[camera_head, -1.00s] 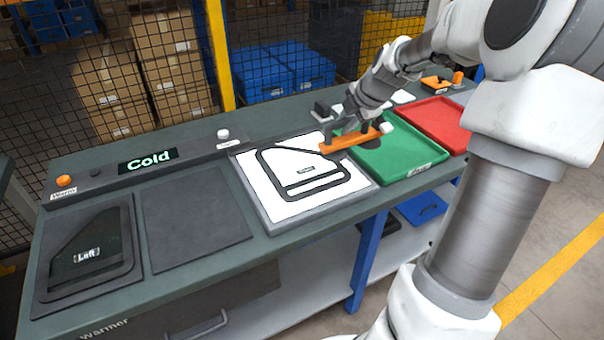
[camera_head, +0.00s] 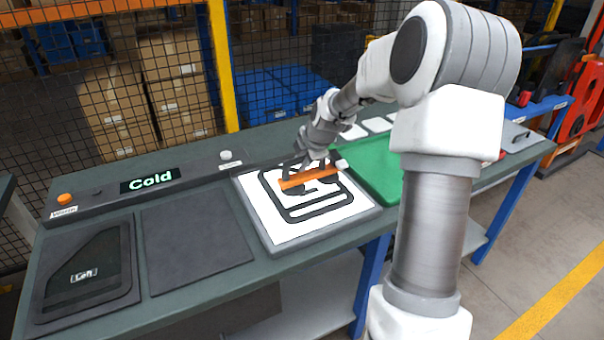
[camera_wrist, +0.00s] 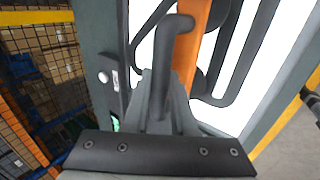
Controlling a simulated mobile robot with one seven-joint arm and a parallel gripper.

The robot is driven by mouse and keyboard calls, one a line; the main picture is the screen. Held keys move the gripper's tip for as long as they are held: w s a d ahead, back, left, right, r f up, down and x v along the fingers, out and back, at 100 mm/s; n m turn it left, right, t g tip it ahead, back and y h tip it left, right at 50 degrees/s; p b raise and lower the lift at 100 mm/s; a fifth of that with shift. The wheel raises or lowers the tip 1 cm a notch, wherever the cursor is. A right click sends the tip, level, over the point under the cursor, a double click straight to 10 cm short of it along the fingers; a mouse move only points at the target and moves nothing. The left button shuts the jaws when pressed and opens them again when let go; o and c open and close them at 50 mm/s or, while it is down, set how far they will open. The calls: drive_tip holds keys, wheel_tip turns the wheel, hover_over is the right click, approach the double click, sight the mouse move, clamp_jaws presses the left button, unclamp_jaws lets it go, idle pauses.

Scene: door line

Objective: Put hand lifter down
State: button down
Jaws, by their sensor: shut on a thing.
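The hand lifter is an orange bar (camera_head: 310,178) with dark suction cups and a dark handle. My gripper (camera_head: 316,158) is shut on its handle. The lifter is over the white board (camera_head: 268,222) with a thick black outline, in the middle of the bench. I cannot tell whether its cups touch the board. In the wrist view the orange bar (camera_wrist: 203,45) runs beside the dark handle (camera_wrist: 170,40), with the white board and black outline behind. The fingertips are partly hidden there.
At the left, a dark panel labelled Left (camera_head: 85,272) lies beside an empty dark plate (camera_head: 195,238). A green tray (camera_head: 370,170) is to the right, partly hidden by my arm. A mesh fence (camera_head: 110,100) stands behind.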

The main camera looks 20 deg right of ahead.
sight(302, 174)
drive_tip(key=shift+f, duration=1.95)
drive_tip(key=shift+f, duration=0.1)
drive_tip(key=c, duration=1.2)
unclamp_jaws()
drive_tip(key=shift+f+b, duration=0.15)
drive_tip(key=shift+b, duration=0.2)
drive_tip(key=o, duration=0.5)
drive_tip(key=shift+c, duration=0.2)
drive_tip(key=shift+r+p, duration=0.3)
drive_tip(key=shift+r, duration=0.1)
drive_tip(key=p+v, duration=0.1)
drive_tip(key=v, duration=1)
drive_tip(key=shift+s+r, duration=0.25)
